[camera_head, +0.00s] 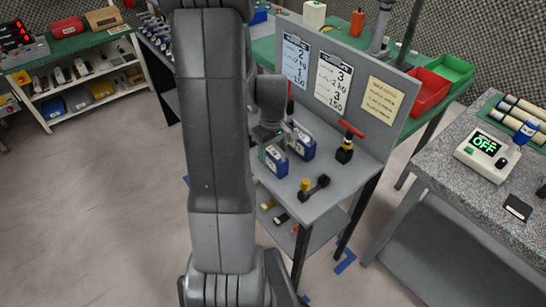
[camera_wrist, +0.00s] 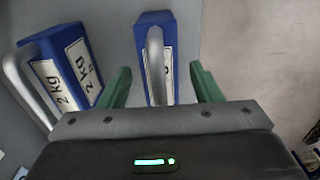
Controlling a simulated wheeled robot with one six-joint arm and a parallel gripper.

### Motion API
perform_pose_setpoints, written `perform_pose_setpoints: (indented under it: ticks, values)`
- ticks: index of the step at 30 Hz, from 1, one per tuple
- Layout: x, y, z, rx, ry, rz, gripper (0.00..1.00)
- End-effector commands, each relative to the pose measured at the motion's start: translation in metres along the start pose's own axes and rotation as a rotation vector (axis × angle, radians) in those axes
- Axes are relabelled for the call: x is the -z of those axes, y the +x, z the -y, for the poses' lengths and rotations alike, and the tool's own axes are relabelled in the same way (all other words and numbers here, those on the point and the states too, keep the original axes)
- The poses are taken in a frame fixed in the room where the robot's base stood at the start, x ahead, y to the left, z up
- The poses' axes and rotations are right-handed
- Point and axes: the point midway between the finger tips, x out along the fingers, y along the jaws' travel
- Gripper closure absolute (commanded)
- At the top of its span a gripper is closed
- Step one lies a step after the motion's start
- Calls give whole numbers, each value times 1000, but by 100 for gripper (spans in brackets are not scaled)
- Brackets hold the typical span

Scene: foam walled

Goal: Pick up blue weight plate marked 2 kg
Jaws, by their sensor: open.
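Two blue weight plates with grey bar handles show in the wrist view. The left plate (camera_wrist: 74,68) carries a white label reading 2 kg. The other plate (camera_wrist: 169,50) lies between my green fingers; its label is partly covered by its handle and I cannot read it. My gripper (camera_wrist: 160,72) is open, with one finger on each side of this plate and nothing clamped. In the head view the two blue plates, near (camera_head: 273,161) and farther (camera_head: 302,145), stand on the grey stand top, and my gripper (camera_head: 266,140) is over the nearer one, partly hidden by my arm.
A notice panel (camera_head: 345,90) rises behind the grey stand top (camera_head: 332,208). A red-handled black tool (camera_head: 347,143) and a black and yellow piece (camera_head: 314,188) lie to the right. A granite-topped bench (camera_head: 450,180) stands farther right. Open floor (camera_head: 90,200) lies left.

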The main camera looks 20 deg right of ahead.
Motion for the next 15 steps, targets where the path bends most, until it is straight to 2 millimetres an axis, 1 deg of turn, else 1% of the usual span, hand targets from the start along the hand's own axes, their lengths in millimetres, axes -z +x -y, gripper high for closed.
perform_pose_setpoints:
  ticks: [1, 4, 11, 14, 15]
  values:
    - [0, 5, 0, 1, 0, 1, 42]
    - [0, 10, 0, 0, -1, 0, 42]
    - [0, 11, 0, -1, -1, -1, 42]
    - [0, 11, 0, -1, -1, -1, 60]
    - [0, 11, 0, -1, -1, -1, 67]
